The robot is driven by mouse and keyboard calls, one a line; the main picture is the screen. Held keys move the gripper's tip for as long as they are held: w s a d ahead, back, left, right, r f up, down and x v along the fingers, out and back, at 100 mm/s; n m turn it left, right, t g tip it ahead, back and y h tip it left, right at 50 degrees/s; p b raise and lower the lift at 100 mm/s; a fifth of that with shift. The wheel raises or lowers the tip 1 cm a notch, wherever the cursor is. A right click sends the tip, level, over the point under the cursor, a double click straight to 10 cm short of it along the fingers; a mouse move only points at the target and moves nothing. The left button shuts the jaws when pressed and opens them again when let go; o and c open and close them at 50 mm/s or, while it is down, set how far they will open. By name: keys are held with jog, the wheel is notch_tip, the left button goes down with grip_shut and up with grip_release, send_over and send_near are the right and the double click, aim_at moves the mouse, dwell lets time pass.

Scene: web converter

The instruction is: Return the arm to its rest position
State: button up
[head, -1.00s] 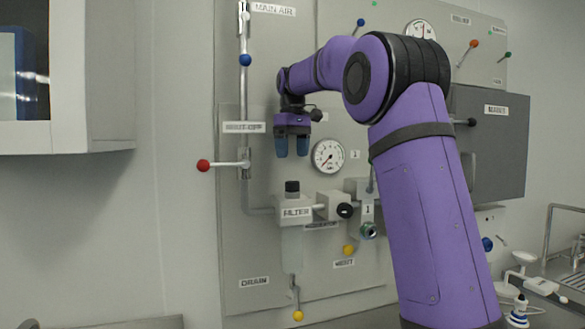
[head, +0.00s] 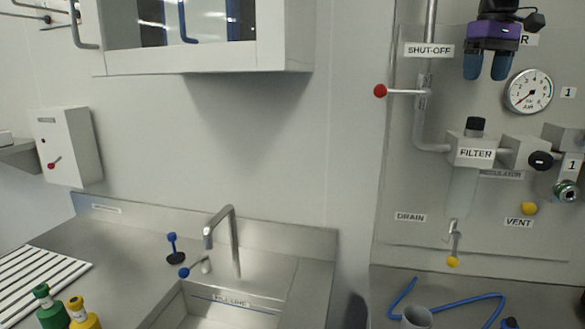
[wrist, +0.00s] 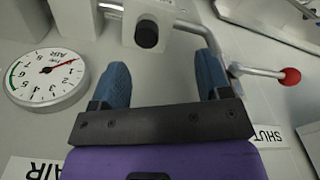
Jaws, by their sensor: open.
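My gripper (head: 487,66) shows at the top right of the head view, purple with two blue fingers pointing down. The fingers are apart with nothing between them. It hangs in front of the grey air panel, above the filter (head: 475,152) and left of the pressure gauge (head: 528,92). In the wrist view my gripper (wrist: 162,85) is open and empty, with the gauge (wrist: 46,76) on the left and the red-knobbed shut-off lever (wrist: 268,74) on the right. The rest of my arm is out of the head view.
The shut-off lever (head: 400,92) sticks out left of the panel pipe. A sink with a faucet (head: 225,235) is at the lower middle, below a wall cabinet (head: 200,60). Green (head: 48,308) and yellow (head: 82,315) bottles stand lower left. A blue hose (head: 450,303) lies below the panel.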

jog(key=s+a+f+t, duration=0.1)
jog(key=s+a+f, duration=0.3)
jog(key=s, duration=0.6)
jog(key=s+a+f+m+t, duration=0.1)
jog(key=s+a+f, duration=0.3)
jog(key=s+f, duration=0.5)
jog(key=s+a+f+t, duration=0.2)
jog(key=s+a+f, duration=0.3)
jog(key=s, duration=0.7)
jog(key=shift+f+m+t, duration=0.4)
jog(key=shift+f, duration=0.55)
jog(key=shift+c, duration=0.5)
